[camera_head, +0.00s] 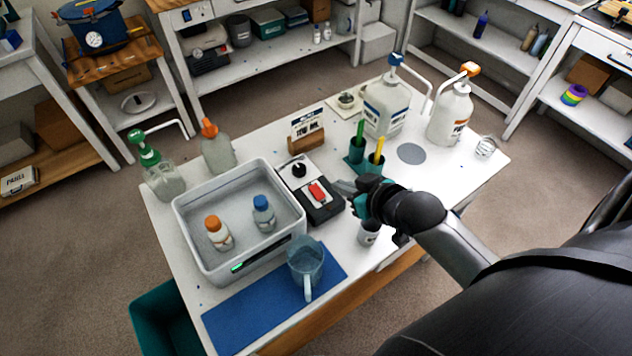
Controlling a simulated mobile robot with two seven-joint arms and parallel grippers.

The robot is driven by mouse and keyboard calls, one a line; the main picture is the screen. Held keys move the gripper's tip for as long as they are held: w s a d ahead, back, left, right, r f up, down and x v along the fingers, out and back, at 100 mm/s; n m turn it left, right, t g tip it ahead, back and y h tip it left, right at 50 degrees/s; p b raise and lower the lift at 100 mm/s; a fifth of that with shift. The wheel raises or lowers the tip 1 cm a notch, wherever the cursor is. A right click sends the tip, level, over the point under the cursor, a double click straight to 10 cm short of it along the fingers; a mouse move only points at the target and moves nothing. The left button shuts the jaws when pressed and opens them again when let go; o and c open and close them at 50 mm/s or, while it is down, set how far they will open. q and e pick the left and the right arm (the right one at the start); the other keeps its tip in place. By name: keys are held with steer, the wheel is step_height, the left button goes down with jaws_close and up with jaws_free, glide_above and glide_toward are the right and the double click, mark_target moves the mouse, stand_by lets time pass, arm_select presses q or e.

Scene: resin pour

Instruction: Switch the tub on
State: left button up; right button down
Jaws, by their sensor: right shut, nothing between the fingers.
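The tub (188,229) is a light grey open rectangular box at the left of the white table. Two small bottles stand in it, one with an orange cap (217,234) and one with a blue cap (263,213). A small green-lit panel (238,267) shows on its front wall. Right of the tub lies a dark box (327,211) with a red switch-like piece (317,192) on top. My right gripper (342,187) is shut and empty, just right of the red piece; I cannot tell whether it touches the box. My left gripper is out of view.
A clear jug (305,262) stands on a blue mat (228,319) in front. Green and yellow tools in cups (357,150), a small cup (369,232) and pump bottles (387,108) stand near my right arm.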

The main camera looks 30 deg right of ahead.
steer(key=b, duration=0.2)
glide_above(318, 193)
steer(key=f, duration=0.6)
steer(key=shift+s, duration=0.4)
steer(key=shift+w+f+b, duration=0.25)
steer(key=shift+f+b, duration=0.25)
steer(key=shift+f, duration=1.55)
steer(key=shift+w, duration=0.1)
